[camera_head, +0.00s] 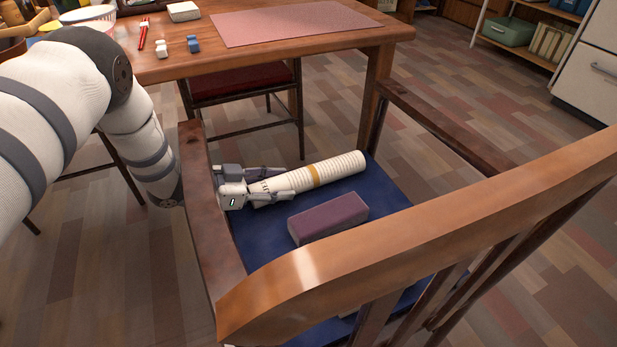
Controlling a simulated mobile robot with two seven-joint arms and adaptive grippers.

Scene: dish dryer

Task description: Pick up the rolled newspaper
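The rolled newspaper (325,170) is a pale cylinder with a tan band. It lies slanted over the blue seat (265,232) of a wooden armchair, its far end toward the upper right. My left gripper (278,184) is at its left end, with one finger along each side of the roll. The fingers are apart with the roll between them; I cannot tell whether they press on it. The gripper partly hides the roll's left end. My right gripper is not in view.
A purple block (328,217) lies on the seat just below the newspaper. The chair's left armrest (203,200), right armrest (445,122) and backrest (420,240) surround the seat. A wooden table (255,62) with a pink mat (295,24) stands beyond. Floor shows at right.

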